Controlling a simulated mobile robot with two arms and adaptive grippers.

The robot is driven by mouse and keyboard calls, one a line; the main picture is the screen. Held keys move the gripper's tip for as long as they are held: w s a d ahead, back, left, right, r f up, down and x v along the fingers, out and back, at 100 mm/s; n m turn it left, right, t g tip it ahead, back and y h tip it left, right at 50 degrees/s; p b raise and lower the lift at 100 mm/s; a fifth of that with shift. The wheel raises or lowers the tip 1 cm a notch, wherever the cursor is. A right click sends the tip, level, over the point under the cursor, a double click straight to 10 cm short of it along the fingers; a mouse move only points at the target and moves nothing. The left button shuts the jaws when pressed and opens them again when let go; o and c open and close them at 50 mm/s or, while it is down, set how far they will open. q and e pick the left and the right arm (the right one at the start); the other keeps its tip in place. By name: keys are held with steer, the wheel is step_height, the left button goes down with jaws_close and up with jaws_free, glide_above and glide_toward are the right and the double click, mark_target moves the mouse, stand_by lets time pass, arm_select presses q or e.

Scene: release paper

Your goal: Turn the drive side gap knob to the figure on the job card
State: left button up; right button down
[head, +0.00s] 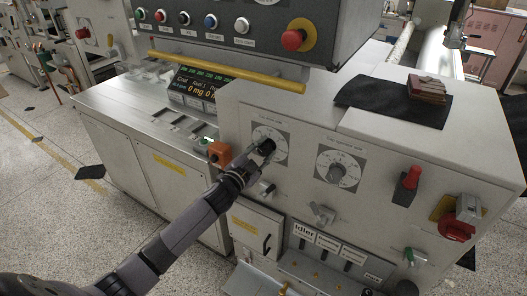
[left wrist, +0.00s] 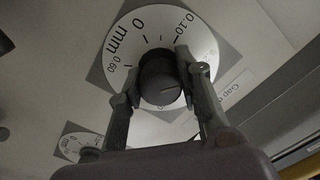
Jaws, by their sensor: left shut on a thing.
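My left gripper (head: 265,147) reaches to the left of two round dials on the pale machine front. In the left wrist view its two fingers (left wrist: 155,85) are shut on the sides of a black knob (left wrist: 160,80). The knob sits in the middle of a white dial (left wrist: 128,50) marked 0 mm, 0.10 and 0.60. A faint line shows on the knob face; the exact setting is not clear. The label beside this dial (left wrist: 232,90) is only partly readable. The second dial (head: 337,170) is to the right, untouched. I cannot make out a job card. My right gripper is not in view.
A yellow bar (head: 225,72) and a control panel with a red stop button (head: 292,40) overhang the dials. An orange box (head: 219,153) stands close to my left wrist. Levers (head: 325,250), a red-handled switch (head: 411,178) and a red rotary switch (head: 457,225) stick out nearby.

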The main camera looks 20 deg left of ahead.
arm_select(q)
steer(key=m, duration=0.5)
stand_by(0.5)
steer(key=o, duration=1.2)
steer(key=s, duration=0.4)
steer(key=s+a, duration=0.1)
steer(key=s, duration=0.7)
steer(key=shift+a, duration=0.2)
